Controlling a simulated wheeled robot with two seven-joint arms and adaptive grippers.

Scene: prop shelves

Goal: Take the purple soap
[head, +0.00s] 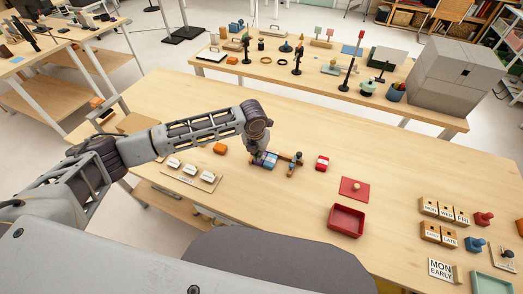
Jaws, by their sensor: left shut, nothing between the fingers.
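My left arm reaches in from the left over the near table. Its gripper (254,152) points down, shut and empty, right at a small group of blue and purplish blocks (266,160). The purple soap cannot be told apart for certain; a purplish patch shows among these blocks, partly hidden by the gripper. Whether the fingers touch the blocks is too small to tell. My right gripper is not in view.
A small wooden stand (294,162) is just right of the blocks, then a red and white block (322,163). An orange block (220,148) and a board with white pieces (188,175) lie left. A red tray (346,220) is nearer. Bare tabletop lies between.

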